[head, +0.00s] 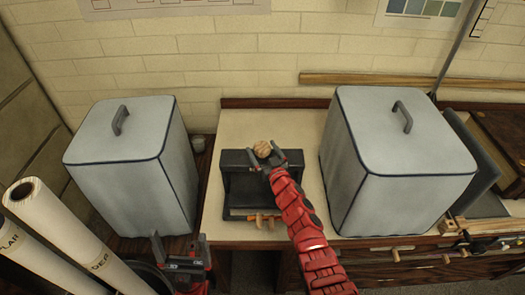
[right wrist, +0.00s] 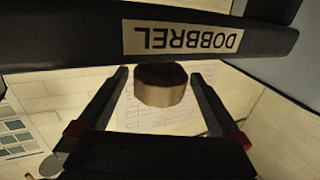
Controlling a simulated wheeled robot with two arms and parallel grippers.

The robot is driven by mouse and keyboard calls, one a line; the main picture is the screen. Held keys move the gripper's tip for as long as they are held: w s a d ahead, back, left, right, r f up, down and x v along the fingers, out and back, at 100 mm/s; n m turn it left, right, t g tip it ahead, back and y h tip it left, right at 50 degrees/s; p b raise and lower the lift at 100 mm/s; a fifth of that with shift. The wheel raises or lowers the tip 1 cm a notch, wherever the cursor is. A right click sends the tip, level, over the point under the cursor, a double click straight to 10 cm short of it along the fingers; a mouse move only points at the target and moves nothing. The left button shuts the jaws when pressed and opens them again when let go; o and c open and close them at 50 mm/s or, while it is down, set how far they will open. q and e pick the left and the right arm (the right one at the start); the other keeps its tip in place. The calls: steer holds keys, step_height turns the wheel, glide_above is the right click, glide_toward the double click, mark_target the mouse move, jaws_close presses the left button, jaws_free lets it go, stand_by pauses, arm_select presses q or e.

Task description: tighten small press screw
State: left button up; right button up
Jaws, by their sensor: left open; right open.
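The small press (head: 236,186) is a black frame on the pale bench top, between two grey covered boxes. Its screw has a round wooden knob (head: 263,148) at the top. In the right wrist view the brown knob (right wrist: 160,86) shows between my open fingers, with a gap on each side. My left gripper (head: 180,247) is open and empty, low at the left, away from the press.
A grey covered box (head: 130,180) stands left of the press and another covered box (head: 400,165) stands close on its right. White paper rolls (head: 65,235) lean at the lower left. Wooden handles (head: 258,217) show at the press's front. Bare bench top lies around the press.

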steer(key=c, duration=1.3)
steer(key=shift+a+b, duration=0.1)
steer(key=shift+b, duration=0.6)
steer(key=m+h+b, duration=0.2)
steer(key=h+b, duration=0.1)
steer(key=b, duration=0.7)
steer(key=f+m+t+h+b, duration=0.1)
steer(key=m+h+b, duration=0.1)
steer(key=b, duration=0.8)
steer(key=shift+a+f+h, duration=0.1)
steer(key=shift+f+h, duration=0.1)
steer(key=shift+h, duration=0.5)
steer(key=m+h+b, duration=0.1)
steer(key=h+b, duration=0.1)
steer(key=b, duration=0.4)
steer(key=r+m+h+b, duration=0.1)
steer(key=b, duration=0.5)
steer(key=shift+m+h, duration=0.3)
steer(key=shift+h, duration=0.1)
steer(key=shift+r+m+h+b, duration=0.3)
steer(key=shift+h+b, duration=0.2)
steer(key=shift+b, duration=0.45)
steer(key=o, duration=1.3)
